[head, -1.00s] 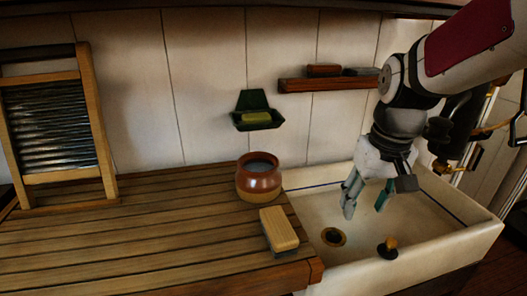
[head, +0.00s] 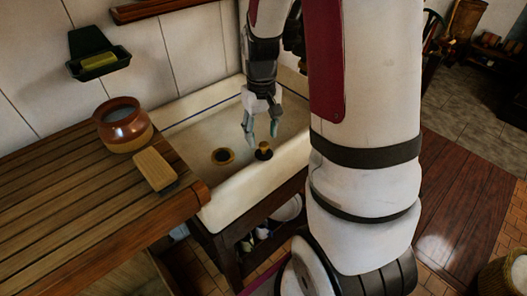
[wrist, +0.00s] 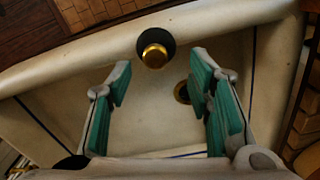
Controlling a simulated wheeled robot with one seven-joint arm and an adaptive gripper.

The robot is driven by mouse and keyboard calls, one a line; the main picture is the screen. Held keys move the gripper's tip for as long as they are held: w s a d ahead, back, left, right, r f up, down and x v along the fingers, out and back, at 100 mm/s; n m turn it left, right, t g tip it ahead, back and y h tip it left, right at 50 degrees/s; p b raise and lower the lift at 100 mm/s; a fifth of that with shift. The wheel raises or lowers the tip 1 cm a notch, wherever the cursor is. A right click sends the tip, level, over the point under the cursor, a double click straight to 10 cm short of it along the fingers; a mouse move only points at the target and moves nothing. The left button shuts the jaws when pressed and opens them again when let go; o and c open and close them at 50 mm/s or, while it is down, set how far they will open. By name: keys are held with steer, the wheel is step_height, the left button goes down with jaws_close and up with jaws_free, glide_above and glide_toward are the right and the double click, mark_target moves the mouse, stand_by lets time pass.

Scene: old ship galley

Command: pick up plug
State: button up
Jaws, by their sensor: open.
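The plug (head: 263,151) is a dark disc with a brass-coloured knob. It sits in the pale sink (head: 187,134), near the front wall and to the right of the brass-rimmed drain hole (head: 223,156). My gripper (head: 261,136) is open and empty, just above and behind the plug in the head view. In the wrist view the plug (wrist: 155,52) shows knob-on beyond the open fingertips (wrist: 160,72), between their lines. The drain (wrist: 182,92) is partly hidden by the right finger there.
A wooden counter (head: 60,190) adjoins the sink on the left, with a brown pot (head: 124,128) and a scrubbing brush (head: 155,169). A green soap holder (head: 97,58) and wooden shelf (head: 150,10) are on the wall. The sink's front rim (head: 255,190) is close to the plug.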

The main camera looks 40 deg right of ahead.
mark_target(264, 144)
steer(key=shift+s+d+f+p, duration=0.1)
steer(key=shift+d+f+p, duration=0.1)
steer(key=shift+f, duration=1.2)
steer(key=shift+s+d+f+p, duration=0.1)
steer(key=shift+f+p, duration=0.1)
steer(key=shift+f, duration=1.15)
steer(key=shift+c, duration=0.6)
jaws_close()
